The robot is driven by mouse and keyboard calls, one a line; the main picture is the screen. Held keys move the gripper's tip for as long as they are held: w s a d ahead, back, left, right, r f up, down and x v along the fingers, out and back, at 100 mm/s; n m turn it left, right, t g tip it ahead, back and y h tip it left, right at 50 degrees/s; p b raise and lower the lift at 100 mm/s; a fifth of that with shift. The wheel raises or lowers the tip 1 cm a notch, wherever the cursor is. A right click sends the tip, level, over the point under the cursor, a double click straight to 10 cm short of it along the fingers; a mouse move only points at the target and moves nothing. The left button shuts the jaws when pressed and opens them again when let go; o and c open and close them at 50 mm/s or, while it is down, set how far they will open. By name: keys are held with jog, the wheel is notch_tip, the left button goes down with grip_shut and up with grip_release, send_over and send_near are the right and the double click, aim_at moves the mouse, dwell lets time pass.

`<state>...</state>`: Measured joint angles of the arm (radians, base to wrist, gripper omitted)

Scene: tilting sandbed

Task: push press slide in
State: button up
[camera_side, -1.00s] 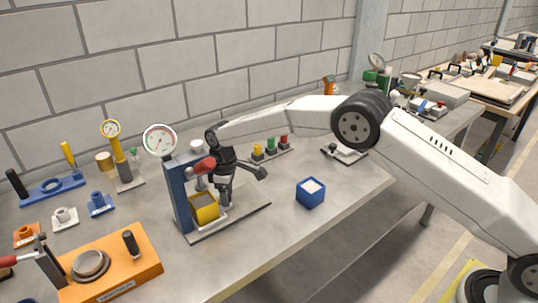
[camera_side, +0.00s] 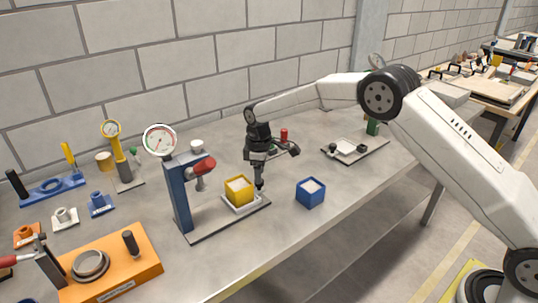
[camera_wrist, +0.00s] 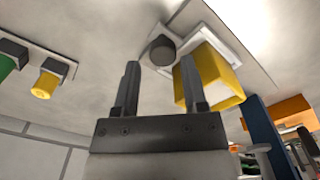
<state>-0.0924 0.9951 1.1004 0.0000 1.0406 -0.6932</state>
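The press (camera_side: 181,200) has a blue column, a round gauge and a red-handled ram. Its pale slide (camera_side: 240,207) sits out on the dark base plate, right of the ram, and carries a yellow box (camera_side: 238,191) with pale contents. My gripper (camera_side: 259,185) points down at the slide's right end, beside the box. In the wrist view, my gripper (camera_wrist: 159,63) has its two fingers apart. A dark round knob (camera_wrist: 162,50) on the slide shows between and beyond the fingertips. The yellow box (camera_wrist: 214,77) is close beside the right finger. Whether a finger touches the knob is unclear.
A blue box (camera_side: 311,193) stands right of the press near the table's front edge. An orange fixture (camera_side: 110,265) is at front left. A red button (camera_side: 284,135) shows behind my gripper. The table between the blue box and the press base is clear.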

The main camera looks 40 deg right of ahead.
notch_tip(320, 180, up, 6)
jog(key=shift+s+f, duration=0.1)
jog(key=s+d+m+t, duration=0.1)
jog(key=s+m, duration=0.3)
jog(key=s, duration=0.9)
jog(key=s+d+m+t, duration=0.1)
jog(key=s+d+m, duration=0.2)
jog(key=s, duration=0.9)
jog(key=shift+s+d+m, duration=0.4)
jog(key=shift+d, duration=0.15)
jog(key=o, duration=0.3)
jog(key=w+a+n+y, duration=0.1)
jog(key=w+n, duration=0.3)
jog(key=w, duration=0.7)
jog(key=w+a+n+t+y, duration=0.1)
jog(key=w+n+y, duration=0.1)
jog(key=w, duration=1)
jog(key=shift+w+a+f+n, duration=0.2)
jog(key=shift+a+f+n, duration=0.15)
jog(key=shift+n, duration=0.55)
jog(key=shift+f, duration=0.2)
